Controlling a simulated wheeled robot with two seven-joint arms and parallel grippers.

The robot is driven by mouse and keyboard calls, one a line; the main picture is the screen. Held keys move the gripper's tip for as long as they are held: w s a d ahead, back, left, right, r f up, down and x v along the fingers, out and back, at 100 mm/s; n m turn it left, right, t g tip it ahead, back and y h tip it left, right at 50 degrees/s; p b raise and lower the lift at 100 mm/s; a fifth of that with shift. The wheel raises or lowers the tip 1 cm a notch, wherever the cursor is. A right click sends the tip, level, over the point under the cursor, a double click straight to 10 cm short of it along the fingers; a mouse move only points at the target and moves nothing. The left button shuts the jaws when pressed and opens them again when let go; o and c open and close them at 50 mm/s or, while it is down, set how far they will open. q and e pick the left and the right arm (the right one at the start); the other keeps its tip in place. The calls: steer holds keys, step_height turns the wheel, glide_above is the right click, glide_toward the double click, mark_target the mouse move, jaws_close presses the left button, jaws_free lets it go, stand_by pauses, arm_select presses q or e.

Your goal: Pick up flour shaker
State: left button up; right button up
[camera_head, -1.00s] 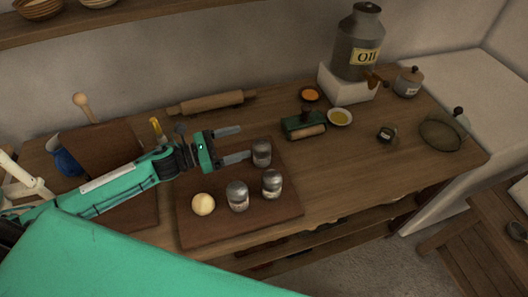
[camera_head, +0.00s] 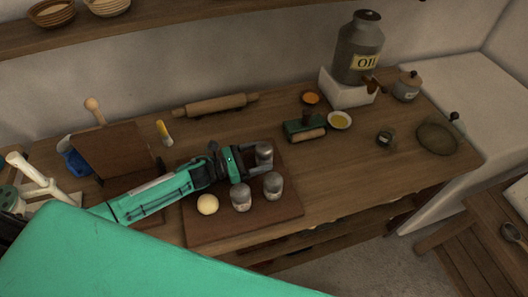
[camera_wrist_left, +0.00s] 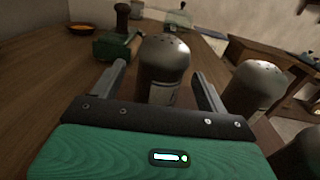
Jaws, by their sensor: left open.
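Three similar shakers with metal domed tops stand on a dark wooden board (camera_head: 215,236). The rear shaker (camera_head: 264,153) is between the open fingers of my left gripper (camera_head: 262,158). In the left wrist view this shaker (camera_wrist_left: 165,58) stands upright between the two fingers, with a gap visible beside its top. Its label is partly hidden, so I cannot tell if it is the flour shaker. The front left shaker (camera_head: 241,197) and front right shaker (camera_head: 272,186) stand close in front. The right gripper is not in view.
A dough ball (camera_head: 207,204) lies left of the shakers. A rolling pin (camera_head: 216,104) lies behind.

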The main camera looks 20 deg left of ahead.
arm_select(q)
steer(key=shift+x, duration=0.9)
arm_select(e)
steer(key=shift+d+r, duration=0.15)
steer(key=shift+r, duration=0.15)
arm_select(q)
steer(key=shift+c, duration=0.5)
steer(key=c, duration=1)
steer(key=shift+r, duration=0.15)
